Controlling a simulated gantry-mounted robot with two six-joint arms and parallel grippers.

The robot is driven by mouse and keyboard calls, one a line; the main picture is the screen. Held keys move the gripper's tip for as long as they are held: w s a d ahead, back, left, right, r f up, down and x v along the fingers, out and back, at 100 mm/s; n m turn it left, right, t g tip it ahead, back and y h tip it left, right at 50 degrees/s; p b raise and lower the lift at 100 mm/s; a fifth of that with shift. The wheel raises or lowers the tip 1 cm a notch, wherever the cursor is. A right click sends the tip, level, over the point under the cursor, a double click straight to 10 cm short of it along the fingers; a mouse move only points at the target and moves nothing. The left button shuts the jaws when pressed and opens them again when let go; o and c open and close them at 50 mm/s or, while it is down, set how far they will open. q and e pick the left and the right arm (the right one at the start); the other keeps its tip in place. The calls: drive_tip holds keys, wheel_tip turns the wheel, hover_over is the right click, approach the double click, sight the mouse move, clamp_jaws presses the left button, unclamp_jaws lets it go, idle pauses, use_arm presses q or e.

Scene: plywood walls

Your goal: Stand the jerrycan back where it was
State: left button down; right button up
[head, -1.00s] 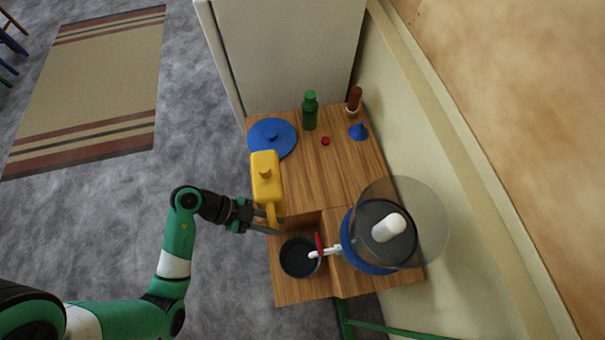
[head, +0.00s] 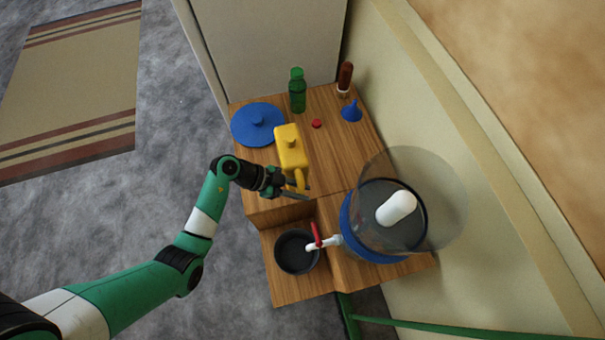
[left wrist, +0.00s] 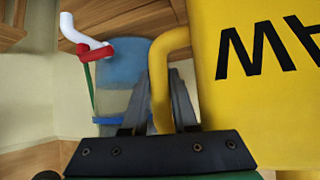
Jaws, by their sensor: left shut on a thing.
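The yellow jerrycan (head: 290,146) shows in the head view above the wooden counter (head: 345,160), near the blue lid. I cannot tell whether its base touches the wood. My left gripper (head: 299,190) is shut on its yellow handle. In the left wrist view the handle (left wrist: 160,85) runs between the fingers (left wrist: 175,105), and the yellow body with black letters (left wrist: 265,50) fills the right side. My right gripper shows in neither view.
A blue lid (head: 258,124), green bottle (head: 297,92), red cap (head: 316,123), blue funnel (head: 352,111) and brown-topped bottle (head: 345,78) stand around. A clear dispenser (head: 440,205) with a red tap (head: 316,235) is beside a dark bowl (head: 296,266) on the lower step.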

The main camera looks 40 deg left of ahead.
use_arm(q)
drive_tip(key=shift+w, duration=0.2)
drive_tip(key=shift+f, duration=0.15)
drive_tip(key=f+b, duration=0.1)
drive_tip(key=f, duration=0.1)
drive_tip(key=f+b, duration=0.1)
drive_tip(key=shift+w+f+b, duration=0.2)
drive_tip(key=shift+f+b, duration=0.15)
drive_tip(key=shift+b, duration=0.05)
drive_tip(key=shift+r, duration=0.15)
drive_tip(key=c, duration=0.7)
unclamp_jaws()
